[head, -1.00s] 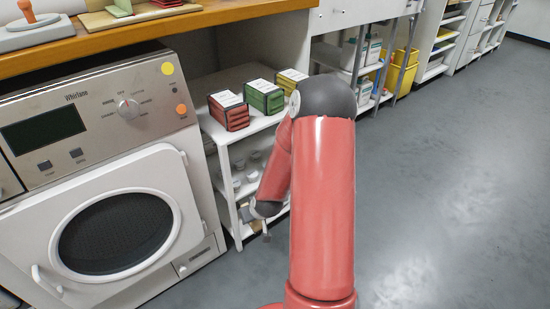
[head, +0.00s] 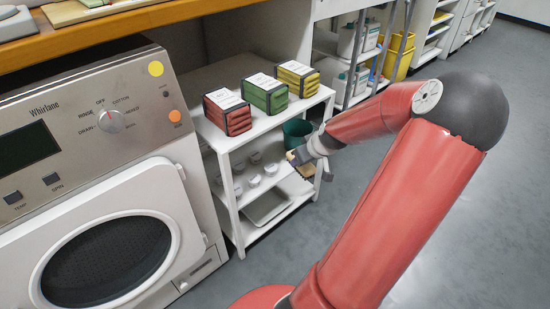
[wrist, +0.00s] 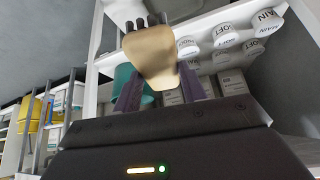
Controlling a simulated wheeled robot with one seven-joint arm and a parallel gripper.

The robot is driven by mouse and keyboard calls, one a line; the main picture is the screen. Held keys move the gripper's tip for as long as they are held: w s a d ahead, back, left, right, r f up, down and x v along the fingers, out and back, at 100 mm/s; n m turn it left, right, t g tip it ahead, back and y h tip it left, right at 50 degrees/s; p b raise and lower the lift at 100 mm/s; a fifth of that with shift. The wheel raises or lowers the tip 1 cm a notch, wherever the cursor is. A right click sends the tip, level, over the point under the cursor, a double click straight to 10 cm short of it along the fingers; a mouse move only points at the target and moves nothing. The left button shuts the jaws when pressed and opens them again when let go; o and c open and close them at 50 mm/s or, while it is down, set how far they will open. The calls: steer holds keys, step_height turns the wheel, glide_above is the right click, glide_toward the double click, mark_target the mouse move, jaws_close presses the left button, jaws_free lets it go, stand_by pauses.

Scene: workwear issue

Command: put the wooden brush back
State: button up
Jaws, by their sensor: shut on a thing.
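My gripper (head: 312,158) is at the right end of the white shelf unit, at about middle-shelf height. It is shut on the wooden brush (wrist: 152,57), whose tan body sticks out beyond the fingers in the wrist view, with dark parts at its far end. In the head view the brush (head: 307,171) is small and partly hidden by the gripper. A green container (head: 297,132) stands just behind the gripper; it shows as teal behind the brush in the wrist view (wrist: 124,76). I cannot tell whether the brush touches the container or the shelf.
Red, green and yellow packs (head: 264,94) stand on the unit's top shelf (head: 258,126). Several white jars (head: 254,180) sit on the shelf below, and a tray (head: 268,207) lies lower. A washing machine (head: 120,180) stands left. The floor at right is clear.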

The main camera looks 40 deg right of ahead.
steer(key=w+f+b, duration=0.1)
steer(key=w+f, duration=0.1)
steer(key=w, duration=0.1)
steer(key=w+f, duration=0.1)
steer(key=w, duration=0.3)
steer(key=w+d+f+b, duration=0.1)
steer(key=w+f, duration=0.1)
steer(key=w, duration=0.1)
steer(key=shift+w+f+b, duration=0.2)
steer(key=shift+f+b, duration=0.1)
steer(key=shift+b, duration=0.05)
steer(key=shift+w+d+f, duration=0.2)
steer(key=shift+w+f, duration=0.3)
steer(key=shift+w, duration=0.4)
steer(key=shift+w+d+f, duration=0.15)
steer(key=shift+w+f, duration=0.35)
steer(key=shift+w, duration=0.35)
steer(key=shift+f, duration=0.15)
steer(key=o, duration=0.9)
steer(key=v, duration=0.7)
steer(key=shift+s+d+p, duration=0.15)
steer(key=shift+s+p, duration=0.25)
steer(key=shift+s, duration=0.1)
